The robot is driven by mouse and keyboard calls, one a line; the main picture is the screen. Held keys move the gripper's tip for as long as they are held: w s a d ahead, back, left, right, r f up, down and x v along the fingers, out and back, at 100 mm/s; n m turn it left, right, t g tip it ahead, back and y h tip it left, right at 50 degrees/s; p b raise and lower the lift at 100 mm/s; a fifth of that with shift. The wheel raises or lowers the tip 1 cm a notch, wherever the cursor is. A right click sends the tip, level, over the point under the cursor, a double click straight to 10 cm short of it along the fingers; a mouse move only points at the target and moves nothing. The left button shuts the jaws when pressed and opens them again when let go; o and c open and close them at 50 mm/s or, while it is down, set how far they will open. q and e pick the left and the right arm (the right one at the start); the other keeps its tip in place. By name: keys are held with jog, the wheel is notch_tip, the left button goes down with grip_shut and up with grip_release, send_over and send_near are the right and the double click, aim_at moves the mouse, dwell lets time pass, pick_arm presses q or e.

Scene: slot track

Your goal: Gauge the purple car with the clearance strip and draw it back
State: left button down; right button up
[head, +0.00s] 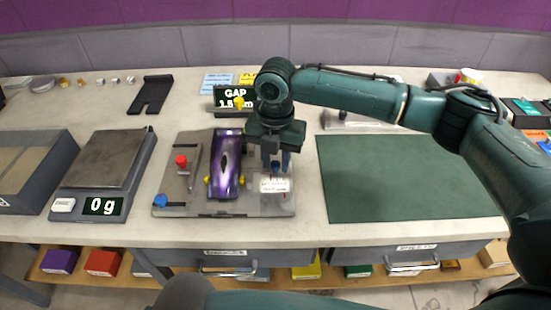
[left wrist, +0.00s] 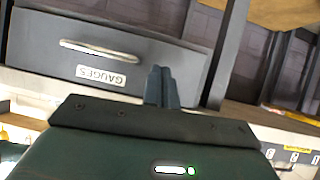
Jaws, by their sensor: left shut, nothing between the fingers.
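The purple car (head: 227,165) lies lengthwise on a grey fixture plate (head: 205,208) in the head view, beside small yellow pegs. My right gripper (head: 276,165) points down just to the right of the car, over the plate's right side. Its fingers are above a white labelled piece (head: 274,185), with something blue at their tips. I cannot tell whether they grip it, or whether this piece is the clearance strip. My left gripper (left wrist: 162,88) is shut and empty in the left wrist view, in front of a grey drawer labelled GAUGES (left wrist: 105,65).
A GAP display (head: 235,98) stands behind the car, partly hidden by my right arm. A scale (head: 100,165) reading 0 g is on the left, and a green mat (head: 400,180) is on the right. A black forked piece (head: 152,94) lies at the back. Red and blue knobs stand on the plate.

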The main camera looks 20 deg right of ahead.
jog(key=shift+f, duration=0.15)
jog(key=shift+c, duration=0.2)
grip_shut()
